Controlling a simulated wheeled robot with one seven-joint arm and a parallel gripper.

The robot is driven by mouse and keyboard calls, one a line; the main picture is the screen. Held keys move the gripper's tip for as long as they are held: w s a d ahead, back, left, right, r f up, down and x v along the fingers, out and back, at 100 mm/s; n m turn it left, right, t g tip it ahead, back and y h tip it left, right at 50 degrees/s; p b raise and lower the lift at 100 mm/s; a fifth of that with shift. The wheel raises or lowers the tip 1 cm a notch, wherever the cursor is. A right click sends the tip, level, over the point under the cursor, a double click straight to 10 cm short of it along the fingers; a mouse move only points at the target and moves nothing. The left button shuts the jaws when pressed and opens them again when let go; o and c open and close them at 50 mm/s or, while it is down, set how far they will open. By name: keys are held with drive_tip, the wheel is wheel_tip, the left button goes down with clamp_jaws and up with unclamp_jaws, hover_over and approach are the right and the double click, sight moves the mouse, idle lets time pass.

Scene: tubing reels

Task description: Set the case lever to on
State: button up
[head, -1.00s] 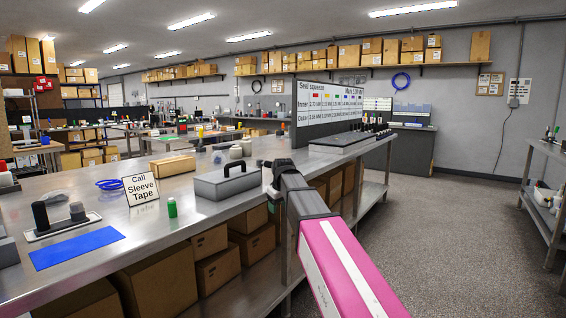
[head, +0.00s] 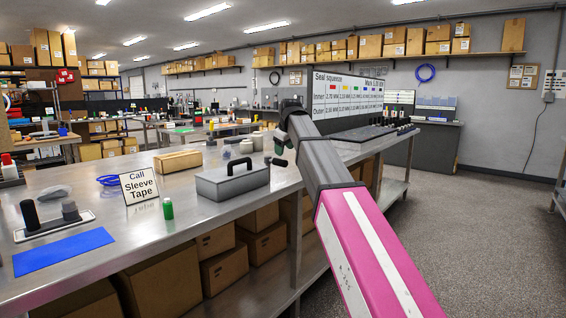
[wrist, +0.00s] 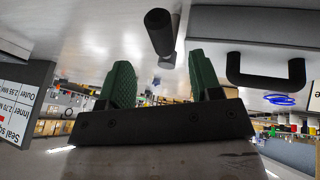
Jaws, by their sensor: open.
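The grey case (head: 232,183) with a black carrying handle stands on the steel bench, left of my gripper in the head view. It also shows at the upper right of the wrist view (wrist: 255,25), where its handle hangs down because the picture is upside down. A black lever grip (head: 276,161) shows by the case's right end. In the wrist view this black grip (wrist: 158,30) lies beyond the fingertips. My gripper (head: 281,140) is open and empty, close to the case's right end; its two green fingers (wrist: 160,70) stand apart. The lever's on and off marks cannot be made out.
A "Call Sleeve Tape" sign (head: 139,186), a green bottle (head: 168,209), a cardboard box (head: 178,161) and pale jars (head: 257,141) share the steel bench (head: 130,246). A "Seal squeeze" board (head: 350,97) stands behind my arm. The floor on the right is clear.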

sight(282, 161)
drive_tip(key=x, duration=0.7)
drive_tip(key=shift+f, duration=0.1)
drive_tip(key=shift+a, duration=0.1)
clamp_jaws()
